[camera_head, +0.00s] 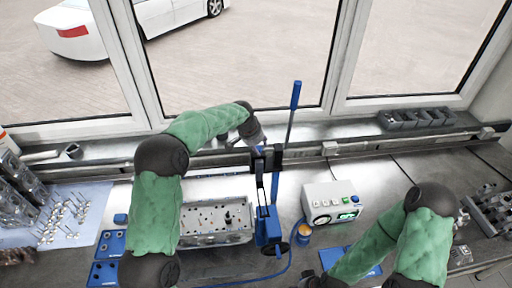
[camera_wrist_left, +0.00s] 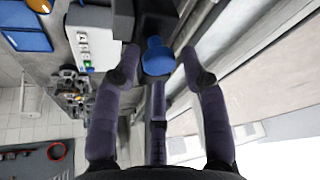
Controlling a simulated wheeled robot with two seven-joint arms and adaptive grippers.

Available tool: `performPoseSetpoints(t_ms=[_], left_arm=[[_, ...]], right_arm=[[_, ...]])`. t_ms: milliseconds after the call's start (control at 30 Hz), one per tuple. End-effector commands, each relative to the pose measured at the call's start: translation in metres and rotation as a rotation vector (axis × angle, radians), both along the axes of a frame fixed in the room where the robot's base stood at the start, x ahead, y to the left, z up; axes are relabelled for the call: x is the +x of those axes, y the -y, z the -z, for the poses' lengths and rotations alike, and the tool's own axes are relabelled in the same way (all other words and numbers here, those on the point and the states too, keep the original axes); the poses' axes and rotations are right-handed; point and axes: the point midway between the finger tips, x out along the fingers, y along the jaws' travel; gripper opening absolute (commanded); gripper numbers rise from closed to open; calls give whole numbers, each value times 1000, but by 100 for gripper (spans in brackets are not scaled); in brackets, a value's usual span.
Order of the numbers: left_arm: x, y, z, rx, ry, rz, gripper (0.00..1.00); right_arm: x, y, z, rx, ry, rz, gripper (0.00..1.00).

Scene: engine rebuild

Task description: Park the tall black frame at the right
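The tall black frame (camera_head: 261,182) stands upright on a blue base at the right end of the grey cylinder head (camera_head: 215,222). A long lever with a blue handle (camera_head: 295,95) rises from it. My left gripper (camera_head: 259,146) is at the top of the frame, on its window side. In the left wrist view its fingers (camera_wrist_left: 160,65) are spread, with a blue rounded part (camera_wrist_left: 157,57) just beyond and between the tips; contact cannot be told. My right gripper (camera_head: 322,281) is low in the head view, partly cut off; its fingers are unclear.
A white control box (camera_head: 332,203) with a green display stands right of the frame. A small orange-topped cup (camera_head: 304,230) sits between them. Blue trays (camera_head: 108,243) and valves on a white sheet (camera_head: 70,215) lie left. Bench behind the control box is fairly clear.

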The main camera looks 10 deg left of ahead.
Motion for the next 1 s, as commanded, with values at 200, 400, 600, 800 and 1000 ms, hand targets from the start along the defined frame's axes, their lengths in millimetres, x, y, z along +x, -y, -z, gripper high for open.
performPoseSetpoints(t_ms=[200,400,600,800,1000], left_arm=[[-1,-1,1,1,-4,0,54],[-2,-2,-3,2,-4,0,54],[-11,-6,-29,1,-2,1,54],[-24,-13,-66,2,-1,1,54],[-35,-18,-95,2,-3,1,54]], right_arm=[[0,0,0,0,0,0,49],[0,0,0,0,1,0,49],[0,0,0,0,0,0,49],[0,0,0,0,0,0,49],[0,0,0,0,0,0,49]])
